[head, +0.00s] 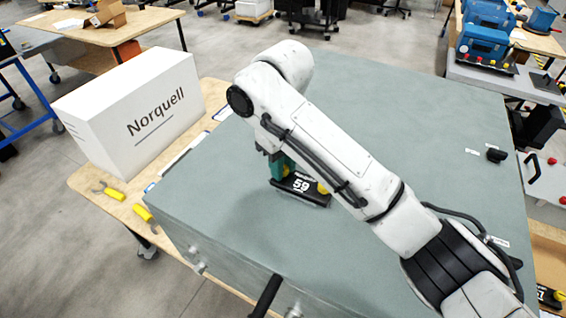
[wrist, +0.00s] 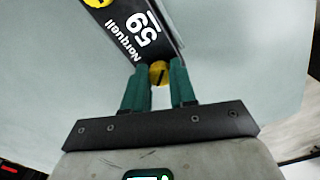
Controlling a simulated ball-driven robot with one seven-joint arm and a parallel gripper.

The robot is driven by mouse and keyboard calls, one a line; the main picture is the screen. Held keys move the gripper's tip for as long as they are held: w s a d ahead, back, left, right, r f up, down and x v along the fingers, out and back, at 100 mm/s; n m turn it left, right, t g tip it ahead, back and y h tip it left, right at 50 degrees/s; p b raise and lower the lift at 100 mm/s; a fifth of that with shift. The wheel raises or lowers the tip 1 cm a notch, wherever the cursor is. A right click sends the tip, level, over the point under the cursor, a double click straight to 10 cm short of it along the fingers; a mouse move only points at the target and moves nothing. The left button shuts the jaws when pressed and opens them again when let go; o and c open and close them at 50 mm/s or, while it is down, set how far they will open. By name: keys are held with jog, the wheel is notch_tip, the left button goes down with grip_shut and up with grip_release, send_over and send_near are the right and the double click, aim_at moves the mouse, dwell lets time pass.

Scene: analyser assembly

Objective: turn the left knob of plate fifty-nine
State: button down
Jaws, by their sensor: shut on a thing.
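Plate fifty-nine (head: 301,189) is a black plate marked 59 on top of the grey-green cabinet; in the wrist view it (wrist: 128,32) also reads "Norquell". My gripper (head: 278,172) has green fingers and is at the plate's left end in the head view. In the wrist view my gripper (wrist: 158,78) is shut on a yellow knob with a dark line, the left knob (wrist: 158,71). The plate's other yellow knob (wrist: 97,2) is at the top edge of the wrist view and shows as the right knob (head: 322,188) in the head view. The fingers hide the left knob in the head view.
The cabinet top (head: 380,95) is mostly clear around the plate. A black part (head: 496,155) lies near its right edge. A white Norquell box (head: 135,110) and yellow-handled tools (head: 112,194) are on the wooden bench to the left.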

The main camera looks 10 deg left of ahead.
jog(key=n, duration=0.4)
jog(key=shift+f+n, duration=0.1)
jog(key=shift+n, duration=0.2)
jog(key=n, duration=1.4)
jog(key=shift+f+n, duration=0.1)
jog(key=shift+n, duration=0.2)
jog(key=n+b, duration=0.1)
jog(key=n, duration=0.4)
jog(key=shift+f, duration=0.1)
jog(key=n+b, duration=0.1)
jog(key=n, duration=0.4)
jog(key=shift+a+n, duration=0.1)
jog(key=shift+n, duration=0.3)
jog(key=n+b, duration=0.2)
jog(key=n, duration=0.2)
jog(key=shift+n, duration=0.3)
jog(key=shift+f+n+b, duration=0.15)
jog(key=shift+n+b, duration=0.5)
jog(key=shift+n, duration=0.15)
jog(key=n+b, duration=0.2)
jog(key=b, duration=0.1)
jog(key=shift+n+b, duration=0.4)
jog(key=shift+b, duration=0.2)
jog(key=shift+r, duration=0.2)
